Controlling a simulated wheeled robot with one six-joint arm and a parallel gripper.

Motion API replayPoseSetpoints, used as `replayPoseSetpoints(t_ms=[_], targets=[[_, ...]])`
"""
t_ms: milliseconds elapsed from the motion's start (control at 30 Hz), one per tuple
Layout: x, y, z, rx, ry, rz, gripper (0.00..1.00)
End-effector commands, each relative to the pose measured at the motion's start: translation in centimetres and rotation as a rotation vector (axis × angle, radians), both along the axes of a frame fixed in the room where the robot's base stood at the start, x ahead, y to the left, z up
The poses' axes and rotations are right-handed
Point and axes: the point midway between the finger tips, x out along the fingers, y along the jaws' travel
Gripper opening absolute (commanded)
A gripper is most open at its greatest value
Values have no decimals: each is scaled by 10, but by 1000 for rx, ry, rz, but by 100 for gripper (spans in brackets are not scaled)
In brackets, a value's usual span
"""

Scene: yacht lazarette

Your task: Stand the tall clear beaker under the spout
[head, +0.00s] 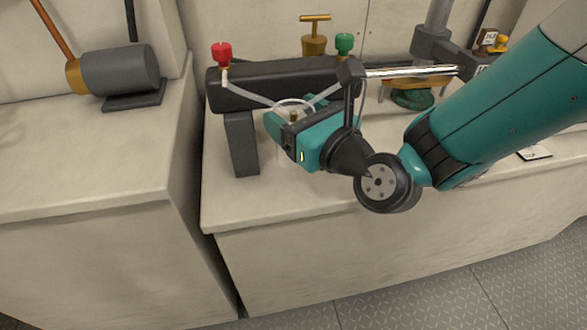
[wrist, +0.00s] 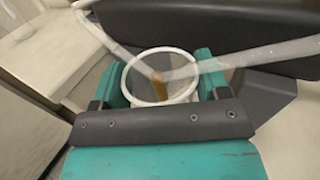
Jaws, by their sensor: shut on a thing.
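The tall clear beaker shows mainly as a pale round rim (wrist: 126,84) in the wrist view; its rim also shows in the head view (head: 294,101). My gripper (wrist: 160,88) is shut on it, with a teal finger on each side. In the head view, my gripper (head: 296,122) is in front of the dark manifold. The spout is a brass nozzle (wrist: 158,88) where two pale tubes meet. In the wrist view it appears inside the rim's circle. The beaker's lower part is hidden, so I cannot tell whether it touches the bench.
The dark manifold (head: 265,88) stands on a leg on the pale bench (head: 285,200), with a red valve (head: 222,54) and a green valve (head: 344,43). A grey cylinder (head: 120,69) sits on the left bench, across a gap. The bench front is clear.

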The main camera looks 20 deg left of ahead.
Motion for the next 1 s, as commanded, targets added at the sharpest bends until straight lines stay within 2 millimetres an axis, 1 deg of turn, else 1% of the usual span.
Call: replayPoseSetpoints(t_ms=[33, 100, 267, 367, 533, 600, 833, 967, 1000], targets=[[0, 0, -17, 1, 0, 0, 43], [0, 1, -23, 2, -1, 1, 43], [-1, 2, -29, 3, -2, 3, 43], [-1, 2, -40, 1, 0, 3, 43], [-1, 2, -67, 2, -1, 3, 43], [-1, 2, -71, 3, -2, 3, 43], [-1, 2, -67, 3, -2, 3, 43], [-1, 2, -72, 2, -1, 3, 43], [-1, 2, -71, 2, -1, 3, 73]])
